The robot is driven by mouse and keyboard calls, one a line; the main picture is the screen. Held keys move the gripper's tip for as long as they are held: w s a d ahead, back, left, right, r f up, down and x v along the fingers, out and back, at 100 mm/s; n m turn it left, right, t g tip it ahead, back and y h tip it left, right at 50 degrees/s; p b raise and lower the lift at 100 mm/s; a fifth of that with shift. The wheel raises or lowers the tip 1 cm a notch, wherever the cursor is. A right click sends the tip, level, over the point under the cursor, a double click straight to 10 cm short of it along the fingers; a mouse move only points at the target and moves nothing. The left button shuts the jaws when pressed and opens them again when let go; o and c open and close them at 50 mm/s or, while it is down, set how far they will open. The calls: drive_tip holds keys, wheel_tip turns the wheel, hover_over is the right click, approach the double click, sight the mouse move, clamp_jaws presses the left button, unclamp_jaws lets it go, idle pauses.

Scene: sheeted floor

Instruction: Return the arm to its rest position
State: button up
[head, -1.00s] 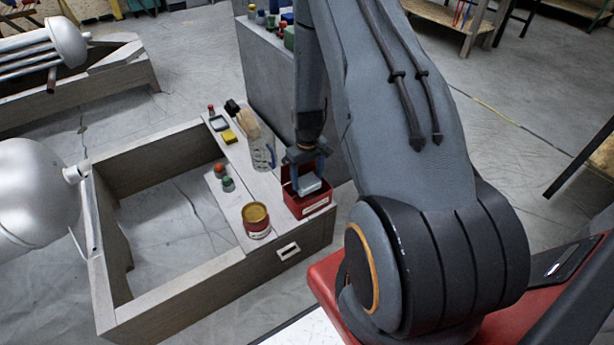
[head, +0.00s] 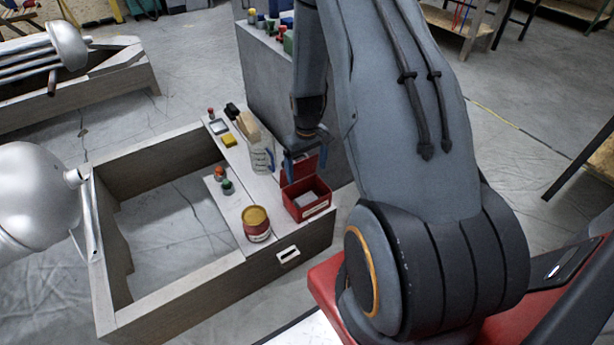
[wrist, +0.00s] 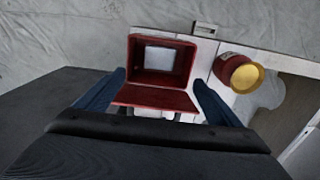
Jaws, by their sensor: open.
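My gripper (head: 304,165) is above the grey bench top, over the back part of an open red box (head: 308,208). Its blue fingers are spread apart with nothing between them. In the wrist view my gripper (wrist: 158,92) shows its two fingers on either side of the red box (wrist: 152,78), whose lid is open toward me. A pale block (wrist: 160,59) lies inside the box. The block also shows in the head view (head: 305,200).
A red can with a yellow lid (head: 257,222) stands left of the box. A clear jug (head: 262,157) stands just behind my gripper's left side. Small knobs (head: 224,181) and a yellow block (head: 229,140) are farther left. A grey cabinet (head: 270,85) rises behind.

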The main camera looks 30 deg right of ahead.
drive_tip(key=s+a+r, duration=0.3)
drive_tip(key=a+r, duration=0.4)
drive_tip(key=r, duration=0.4)
drive_tip(key=s+a+r, duration=0.3)
drive_tip(key=a+r, duration=0.3)
drive_tip(key=r, duration=0.4)
drive_tip(key=s+a+r, duration=0.4)
drive_tip(key=s+r, duration=0.2)
drive_tip(key=s, duration=0.2)
drive_tip(key=s+a+r, duration=0.5)
drive_tip(key=s, duration=0.3)
drive_tip(key=d+r+p, duration=0.4)
drive_tip(key=r+p, duration=0.2)
drive_tip(key=p, duration=0.6)
drive_tip(key=shift+s+d+r+p, duration=0.2)
drive_tip(key=shift+s+d+p, duration=0.15)
drive_tip(key=shift+c, duration=0.5)
